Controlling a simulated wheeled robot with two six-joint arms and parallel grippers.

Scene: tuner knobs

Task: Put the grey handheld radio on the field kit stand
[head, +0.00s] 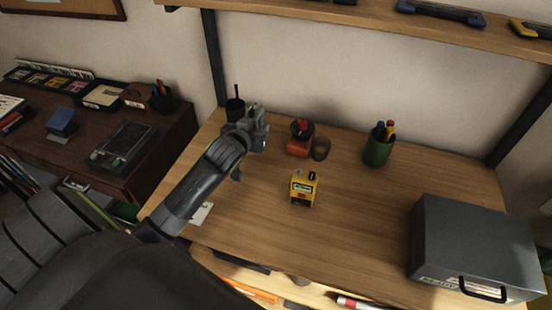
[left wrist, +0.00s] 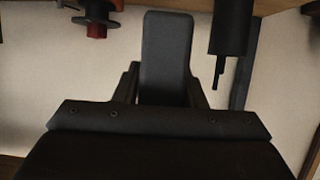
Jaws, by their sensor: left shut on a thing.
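My left gripper (head: 260,126) is above the back left of the wooden desk, shut on a small grey thing that looks like the grey handheld radio. I cannot tell for sure which thing is the field kit stand. My right gripper is not in view.
A yellow device (head: 303,188) stands mid-desk. A green pen cup (head: 377,150), grey metal box (head: 470,240) and black holder (head: 235,109) stand around. The desk's front middle is clear.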

